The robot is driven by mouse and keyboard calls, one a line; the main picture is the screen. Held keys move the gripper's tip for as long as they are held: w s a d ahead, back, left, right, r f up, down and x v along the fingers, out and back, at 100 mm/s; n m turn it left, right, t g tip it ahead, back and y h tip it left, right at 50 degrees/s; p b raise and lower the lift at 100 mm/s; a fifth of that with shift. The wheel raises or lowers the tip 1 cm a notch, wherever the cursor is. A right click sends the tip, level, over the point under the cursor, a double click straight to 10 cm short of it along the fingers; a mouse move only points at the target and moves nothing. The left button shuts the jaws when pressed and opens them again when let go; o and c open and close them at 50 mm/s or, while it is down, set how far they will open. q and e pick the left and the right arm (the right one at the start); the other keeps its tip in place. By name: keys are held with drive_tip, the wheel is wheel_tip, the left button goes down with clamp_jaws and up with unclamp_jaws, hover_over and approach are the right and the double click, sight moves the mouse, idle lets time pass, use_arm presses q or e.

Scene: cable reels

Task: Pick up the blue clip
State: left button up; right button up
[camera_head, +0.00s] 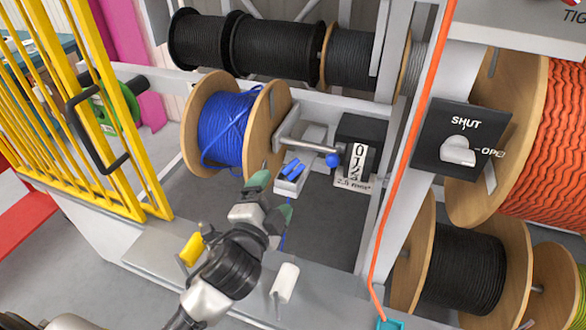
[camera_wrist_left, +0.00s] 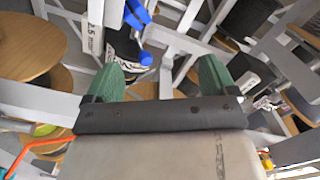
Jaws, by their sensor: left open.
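The blue clip (camera_head: 293,170) sits on a small pale block in front of the blue cable reel, at the middle of the head view. My left gripper (camera_head: 270,196) has green fingertips and is open, just below and to the left of the clip, with nothing seen between its fingers. In the left wrist view, the open left gripper (camera_wrist_left: 160,78) has a blue part (camera_wrist_left: 135,36) beyond its left finger; I cannot tell whether this is the clip. My right gripper is not in view.
The blue cable reel (camera_head: 227,125) stands behind the gripper. A counter (camera_head: 356,150) and a blue-tipped lever (camera_head: 310,144) are right of the clip. An orange cable (camera_head: 411,140) hangs by the post. A yellow guard (camera_head: 130,120) stands left. A white cylinder (camera_head: 286,283) is on the front ledge.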

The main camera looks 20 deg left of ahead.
use_arm(q)
drive_tip(key=w+d+r+m+t+h, duration=0.1)
drive_tip(key=d+r+m+t+h, duration=0.35)
drive_tip(key=r+m+h, duration=0.75)
drive_tip(key=s+d+r+m+g+h, duration=0.15)
drive_tip(key=d+m+g+h, duration=0.3)
drive_tip(key=m+g, duration=0.6)
drive_tip(key=s+d+m+g+h, duration=0.2)
drive_tip(key=d+m+g+h, duration=0.3)
drive_tip(key=m, duration=1)
drive_tip(key=m+g+y, duration=0.1)
drive_tip(key=m+y, duration=1.1)
drive_tip(key=y, duration=0.9)
approach(290, 164)
drive_tip(key=p+x, duration=0.1)
drive_tip(key=x, duration=0.4)
drive_tip(key=shift+s+p, duration=0.1)
drive_tip(key=shift+p, duration=0.3)
drive_tip(key=p+x, duration=0.1)
drive_tip(key=x, duration=0.2)
drive_tip(key=shift+w+f, duration=0.2)
drive_tip(key=shift+w, duration=0.05)
drive_tip(key=shift+w+f, duration=0.1)
drive_tip(key=shift+f, duration=0.2)
drive_tip(key=c, duration=1.1)
